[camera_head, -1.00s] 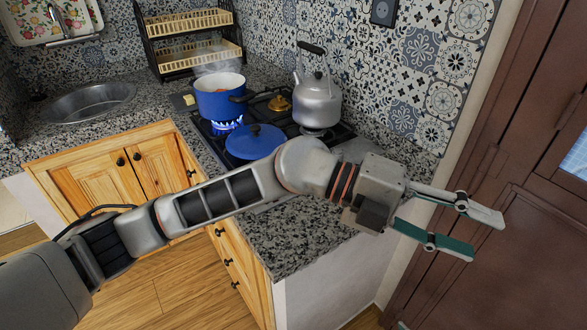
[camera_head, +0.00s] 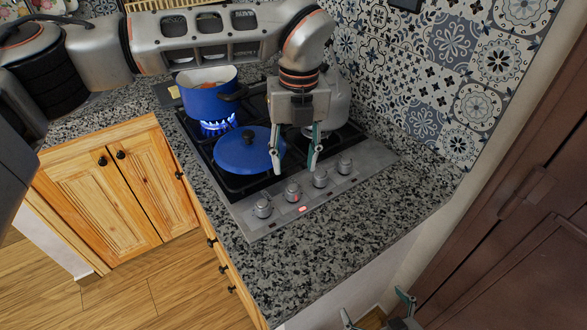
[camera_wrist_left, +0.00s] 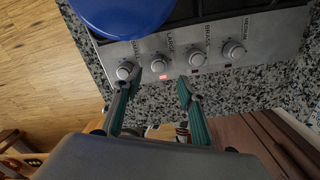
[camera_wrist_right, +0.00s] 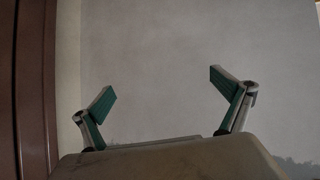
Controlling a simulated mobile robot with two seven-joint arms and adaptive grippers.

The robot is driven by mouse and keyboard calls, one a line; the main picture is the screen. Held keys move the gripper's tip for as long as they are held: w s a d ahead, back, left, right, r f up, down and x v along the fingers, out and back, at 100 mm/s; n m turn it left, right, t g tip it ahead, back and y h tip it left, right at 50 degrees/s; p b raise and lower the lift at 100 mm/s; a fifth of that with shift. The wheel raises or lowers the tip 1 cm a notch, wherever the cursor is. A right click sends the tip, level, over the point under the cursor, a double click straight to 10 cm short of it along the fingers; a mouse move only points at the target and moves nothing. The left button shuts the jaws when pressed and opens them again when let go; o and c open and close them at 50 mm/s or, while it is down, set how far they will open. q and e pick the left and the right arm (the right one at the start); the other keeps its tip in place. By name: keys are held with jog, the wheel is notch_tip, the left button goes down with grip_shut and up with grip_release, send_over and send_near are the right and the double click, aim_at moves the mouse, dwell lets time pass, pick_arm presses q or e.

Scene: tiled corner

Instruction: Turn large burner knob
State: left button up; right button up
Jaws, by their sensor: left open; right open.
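The hob's steel front strip holds a row of knobs. The large burner knob (camera_head: 293,191) is second from the left; in the left wrist view it (camera_wrist_left: 158,63) sits by the label "LARGE", with a red light lit beside it. My left gripper (camera_head: 296,167) is open and empty, fingers pointing down over the hob near the knob row. In its wrist view the large burner knob shows between and just beyond the fingertips (camera_wrist_left: 160,79); I see no clear contact. My right gripper (camera_head: 376,307) is open and empty, low beside the counter; its wrist view shows bare wall.
A blue pot (camera_head: 207,95) stands over a lit blue flame. A blue lidded pan (camera_head: 248,150) is just behind the knobs. The kettle (camera_head: 340,103) is partly hidden by my left gripper. The front granite counter (camera_head: 350,215) is clear.

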aim_at(293, 188)
pick_arm(q)
jog(key=shift+f, duration=0.4)
jog(key=shift+s+a+f, duration=0.1)
jog(key=shift+s+f, duration=0.1)
jog(key=shift+f, duration=0.35)
jog(key=shift+s+f, duration=0.15)
jog(key=shift+f, duration=0.35)
notch_tip(293, 188, down, 4)
jog(key=shift+w+r+p, duration=0.1)
jog(key=shift+r+p, duration=0.1)
jog(key=shift+p, duration=0.15)
jog(key=shift+f, duration=0.6)
pick_arm(e)
jog(key=shift+s, duration=0.75)
pick_arm(q)
jog(key=c, duration=1.1)
